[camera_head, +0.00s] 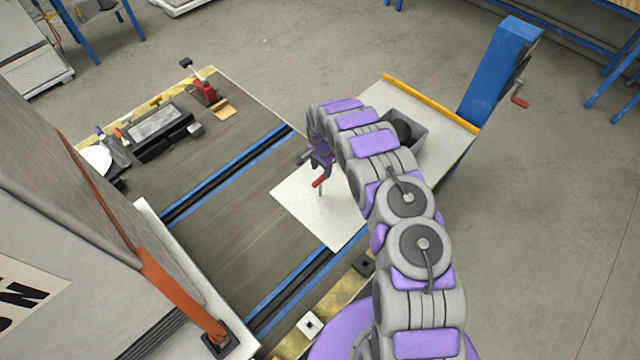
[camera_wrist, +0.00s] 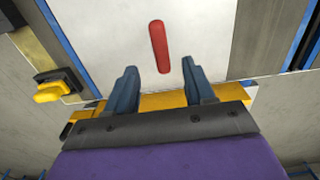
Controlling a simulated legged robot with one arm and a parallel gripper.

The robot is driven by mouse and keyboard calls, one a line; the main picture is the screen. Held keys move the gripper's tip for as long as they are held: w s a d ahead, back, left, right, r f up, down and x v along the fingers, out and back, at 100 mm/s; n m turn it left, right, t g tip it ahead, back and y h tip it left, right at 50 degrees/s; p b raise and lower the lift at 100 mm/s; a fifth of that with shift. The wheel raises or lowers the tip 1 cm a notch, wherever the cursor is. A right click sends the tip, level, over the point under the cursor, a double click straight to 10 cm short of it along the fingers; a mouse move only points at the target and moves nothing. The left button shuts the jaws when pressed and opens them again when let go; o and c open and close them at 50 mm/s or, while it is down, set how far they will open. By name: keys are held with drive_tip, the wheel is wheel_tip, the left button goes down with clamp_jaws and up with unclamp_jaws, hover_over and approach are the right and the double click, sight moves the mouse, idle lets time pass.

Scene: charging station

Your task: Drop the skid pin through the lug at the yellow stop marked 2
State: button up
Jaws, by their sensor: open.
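The likely skid pin has a red handle (camera_head: 319,182) and a thin grey stem over a white plate in the head view. Its red handle (camera_wrist: 158,46) also shows in the wrist view, just beyond and between my fingertips. My gripper (camera_wrist: 160,68) is open, with a dark blue finger on each side and nothing held. In the head view my gripper (camera_head: 318,157) is close above the handle, partly hidden by my arm. A yellow block on a dark base (camera_wrist: 52,88) shows at left in the wrist view. I cannot read a 2 or make out the lug.
The white plate (camera_head: 300,205) lies across blue-edged rails (camera_head: 225,178). A grey bin (camera_head: 418,130) stands beyond my arm, before a yellow edge strip (camera_head: 430,103). A blue post (camera_head: 500,65) with a red-handled crank is at right. A tilted panel (camera_head: 75,200) with an orange-red bar fills the left.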

sight(321, 178)
wheel_tip(321, 178, down, 5)
drive_tip(key=shift+b, duration=0.45)
drive_tip(key=f, duration=0.1)
drive_tip(key=f+b, duration=0.1)
drive_tip(key=f, duration=0.3)
drive_tip(key=shift+s+a+b, duration=0.1)
drive_tip(key=shift+a+b, duration=0.15)
drive_tip(key=shift+b, duration=0.15)
drive_tip(key=shift+c, duration=0.5)
clamp_jaws()
